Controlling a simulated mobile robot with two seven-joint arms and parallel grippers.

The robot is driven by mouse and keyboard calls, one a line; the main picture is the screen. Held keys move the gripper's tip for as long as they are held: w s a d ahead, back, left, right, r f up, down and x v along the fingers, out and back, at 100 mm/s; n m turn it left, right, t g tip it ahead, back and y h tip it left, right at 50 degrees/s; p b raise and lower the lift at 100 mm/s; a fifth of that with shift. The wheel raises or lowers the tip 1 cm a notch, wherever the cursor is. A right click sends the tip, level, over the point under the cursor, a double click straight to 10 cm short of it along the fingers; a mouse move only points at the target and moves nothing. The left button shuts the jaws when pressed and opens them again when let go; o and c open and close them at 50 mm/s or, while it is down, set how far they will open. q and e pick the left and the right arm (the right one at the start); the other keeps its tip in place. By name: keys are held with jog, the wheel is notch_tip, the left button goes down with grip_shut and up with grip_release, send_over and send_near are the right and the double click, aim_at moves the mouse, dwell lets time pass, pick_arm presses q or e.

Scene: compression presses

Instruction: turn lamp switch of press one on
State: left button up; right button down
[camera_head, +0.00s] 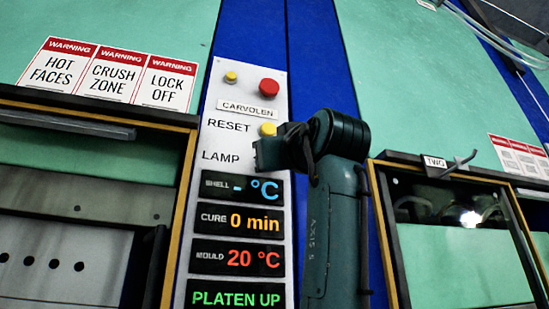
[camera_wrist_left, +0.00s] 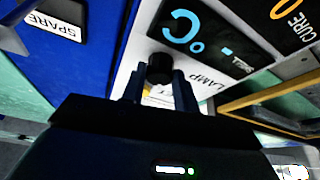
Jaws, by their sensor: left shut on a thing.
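The control panel (camera_head: 211,140) is a white strip with LAMP and RESET labels. In the left wrist view, a black lamp switch knob (camera_wrist_left: 160,67) sits beside the LAMP label (camera_wrist_left: 209,83). My left gripper (camera_wrist_left: 158,88) is shut on this knob, with one finger on each side of it. In the head view, my left gripper (camera_head: 268,153) covers the spot right of the LAMP label, so the switch is hidden there. I cannot tell whether the lamp is on. My right gripper is in neither view.
A yellow reset button (camera_head: 268,129) is just above my left gripper. A red button (camera_head: 269,87) and a small yellow one (camera_head: 231,77) are higher up. Displays, including the shell readout (camera_head: 240,187), lie below. Press openings (camera_head: 80,215) stand left and right.

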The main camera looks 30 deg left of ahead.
pick_arm(q)
jog(key=shift+m, duration=0.4)
jog(key=shift+s+a+r+m+t+h+b, duration=0.15)
jog(key=shift+m+t+h+b, duration=0.55)
jog(key=shift+m, duration=1.95)
jog(key=shift+s+a+f+m+t+h+b, duration=0.15)
jog(key=shift+m+t+h, duration=1.05)
jog(key=shift+m, duration=1.5)
jog(key=shift+s+a+r+m+t+h+b, duration=0.15)
jog(key=shift+m+t+h+b, duration=0.35)
jog(key=shift+m+h, duration=1.55)
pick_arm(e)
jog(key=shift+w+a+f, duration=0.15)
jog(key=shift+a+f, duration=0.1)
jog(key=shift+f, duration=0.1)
pick_arm(q)
jog(key=shift+d+m+y, duration=0.1)
jog(key=shift+m+y, duration=0.35)
jog(key=shift+m, duration=0.35)
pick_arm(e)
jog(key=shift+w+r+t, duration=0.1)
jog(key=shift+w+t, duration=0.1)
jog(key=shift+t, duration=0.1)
pick_arm(q)
jog(key=o, duration=1)
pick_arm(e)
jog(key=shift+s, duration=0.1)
